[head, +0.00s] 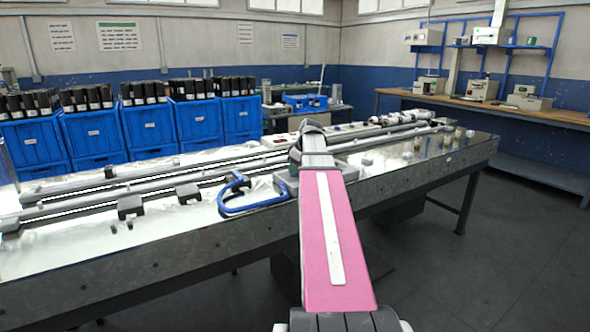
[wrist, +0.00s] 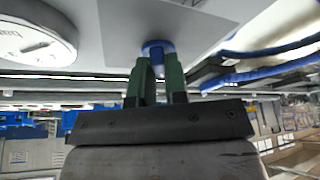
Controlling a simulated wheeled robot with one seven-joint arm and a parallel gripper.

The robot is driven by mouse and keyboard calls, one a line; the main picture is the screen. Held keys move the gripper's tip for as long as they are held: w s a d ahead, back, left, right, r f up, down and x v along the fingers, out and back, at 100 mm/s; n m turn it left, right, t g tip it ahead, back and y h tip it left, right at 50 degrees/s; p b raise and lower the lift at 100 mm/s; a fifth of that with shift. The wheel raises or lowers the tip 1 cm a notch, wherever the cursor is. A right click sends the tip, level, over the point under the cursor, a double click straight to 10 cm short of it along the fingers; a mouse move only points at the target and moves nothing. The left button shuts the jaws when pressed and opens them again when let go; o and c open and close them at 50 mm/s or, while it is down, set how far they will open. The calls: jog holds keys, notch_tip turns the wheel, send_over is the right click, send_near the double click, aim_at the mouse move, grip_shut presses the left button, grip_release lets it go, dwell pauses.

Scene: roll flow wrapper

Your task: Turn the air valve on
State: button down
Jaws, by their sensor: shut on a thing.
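In the wrist view, my gripper (wrist: 159,72) has two green fingers closed on a small blue knob (wrist: 155,47), which appears to be the air valve's handle. The knob sits against a flat grey panel (wrist: 205,22). The fingers cover its sides, so I cannot tell which way it is turned. In the head view, my pink arm reaches over the machine's near edge and hides the fingers and the knob.
A round white dial (wrist: 35,28) is beside the gripper in the wrist view. A blue hose (head: 250,208) loops over the near edge of the long metal machine (head: 150,262), left of my arm. Blue crates (head: 150,125) stand behind. Open floor lies at right.

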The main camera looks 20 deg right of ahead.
jog(key=m+h, duration=0.1)
jog(key=m, duration=0.2)
jog(key=m+h, duration=0.1)
jog(key=m, duration=0.1)
jog(key=shift+s+a+f+m+t, duration=0.1)
jog(key=shift+a+m+t, duration=0.1)
jog(key=shift+m+t, duration=0.15)
jog(key=m+h, duration=0.2)
jog(key=m, duration=0.4)
jog(key=shift+h, duration=0.3)
jog(key=c, duration=1.1)
grip_release()
jog(key=shift+c, duration=0.2)
jog(key=v, duration=1)
jog(key=shift+r, duration=0.45)
